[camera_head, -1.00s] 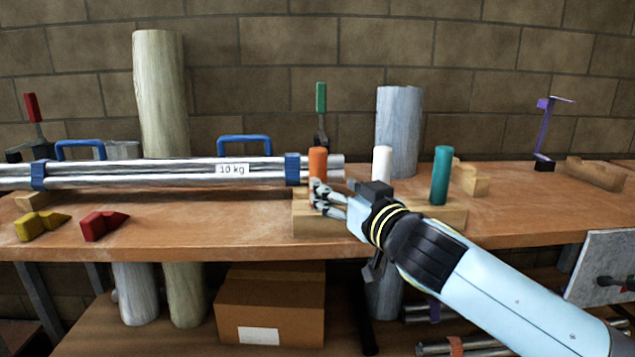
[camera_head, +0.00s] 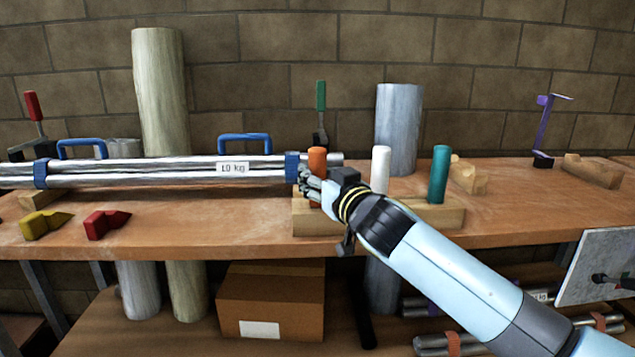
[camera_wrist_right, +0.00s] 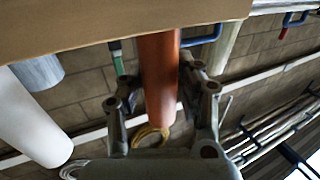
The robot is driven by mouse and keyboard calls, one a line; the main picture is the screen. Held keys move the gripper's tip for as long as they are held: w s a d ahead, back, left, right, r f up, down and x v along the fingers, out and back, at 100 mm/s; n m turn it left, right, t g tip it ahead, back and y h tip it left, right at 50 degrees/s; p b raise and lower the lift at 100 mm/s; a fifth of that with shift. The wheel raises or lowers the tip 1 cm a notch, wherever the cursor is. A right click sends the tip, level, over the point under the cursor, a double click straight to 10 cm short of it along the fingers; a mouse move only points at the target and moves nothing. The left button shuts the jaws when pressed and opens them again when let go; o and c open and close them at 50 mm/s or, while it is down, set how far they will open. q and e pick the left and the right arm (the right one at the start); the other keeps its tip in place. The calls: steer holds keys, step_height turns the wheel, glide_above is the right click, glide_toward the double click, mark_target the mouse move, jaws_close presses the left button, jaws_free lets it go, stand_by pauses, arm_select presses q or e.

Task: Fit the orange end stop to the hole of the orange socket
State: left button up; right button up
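The orange end stop (camera_head: 317,160) is an upright orange peg in a wooden block on the bench, at the block's left end. My right gripper (camera_head: 316,187) is at it from the front right, with fingers on both sides. In the right wrist view the orange peg (camera_wrist_right: 159,80) stands between the two fingers (camera_wrist_right: 158,85), which look spread a little wider than it, so the gripper looks open around it. Light contact cannot be ruled out. I cannot make out the orange socket with certainty. My left gripper is not in view.
The wooden block (camera_head: 430,217) also carries a white peg (camera_head: 381,168) and a teal peg (camera_head: 439,173). A bundle of metal pipes (camera_head: 130,172) lies behind, to the left. Red (camera_head: 104,224) and yellow (camera_head: 45,225) pieces lie at the front left.

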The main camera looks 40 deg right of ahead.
jaws_close()
